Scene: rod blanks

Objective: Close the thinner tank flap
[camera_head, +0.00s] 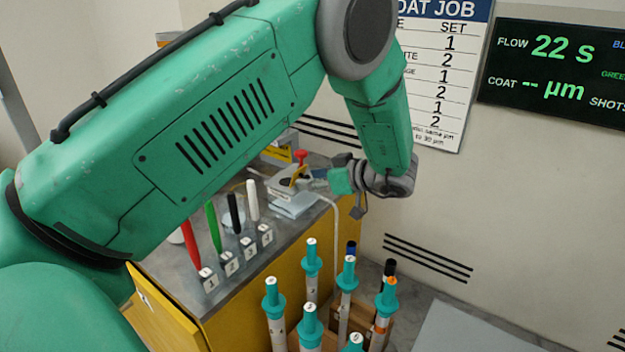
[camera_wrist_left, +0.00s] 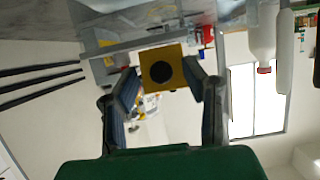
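My left gripper (camera_head: 345,187) hangs at the right end of the bench, beside a grey device with a red knob (camera_head: 292,180). In the left wrist view its two fingers (camera_wrist_left: 162,92) stand apart with nothing held between them. Beyond the fingertips is a yellow square plate with a round black centre (camera_wrist_left: 163,68); I cannot tell whether it touches them. A yellow part (camera_head: 277,154) also shows behind the device in the head view. I cannot make out for certain which part is the thinner tank flap, or how far open it stands. My right gripper is not in view.
Red, green, black and white rods stand in numbered blocks (camera_head: 230,262) on the bench. Several teal-capped rods (camera_head: 310,258) stand in front of the yellow bench side. A thin hose (camera_head: 335,230) hangs over the bench edge. A dark display (camera_head: 550,75) is on the wall.

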